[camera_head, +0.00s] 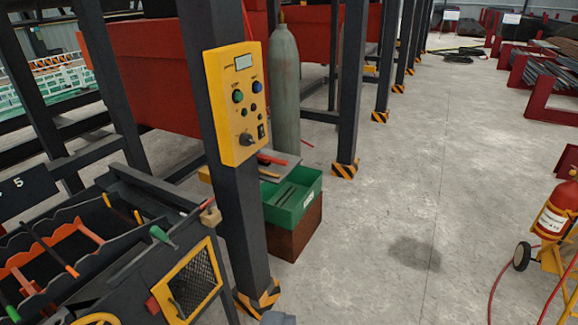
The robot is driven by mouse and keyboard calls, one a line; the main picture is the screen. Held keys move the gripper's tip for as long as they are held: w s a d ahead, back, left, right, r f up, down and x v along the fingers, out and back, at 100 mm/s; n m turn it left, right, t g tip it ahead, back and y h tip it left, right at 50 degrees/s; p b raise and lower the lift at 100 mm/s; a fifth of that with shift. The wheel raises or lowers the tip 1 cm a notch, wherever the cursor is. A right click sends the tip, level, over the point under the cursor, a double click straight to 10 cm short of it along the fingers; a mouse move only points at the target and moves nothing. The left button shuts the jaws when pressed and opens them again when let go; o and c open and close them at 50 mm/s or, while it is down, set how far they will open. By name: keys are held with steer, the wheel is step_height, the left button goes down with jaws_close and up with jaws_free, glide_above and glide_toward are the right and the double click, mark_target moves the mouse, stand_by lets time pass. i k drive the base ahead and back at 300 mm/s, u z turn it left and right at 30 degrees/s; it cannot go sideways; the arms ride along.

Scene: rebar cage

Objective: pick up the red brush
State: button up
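I cannot pick out a red brush for certain. A small red piece with a tan block (209,212) sits at the corner of the dark machine on the left. A slim red item (272,160) lies on a grey sheet over the green box (297,204), behind the dark post. Both are too small to identify. A small grey piece (278,318) at the bottom edge may be part of my gripper. No fingers show, and neither red item is near it.
A yellow control panel (238,103) is on the dark post (236,215). A dark machine with a yellow mesh door (190,283) fills the lower left. A grey cylinder (286,90) stands behind the box. A fire extinguisher (556,212) stands at right. The concrete floor between is clear.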

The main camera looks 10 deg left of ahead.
mark_target(265, 160)
steer(key=i, duration=3.5)
steer(key=u, duration=0.05)
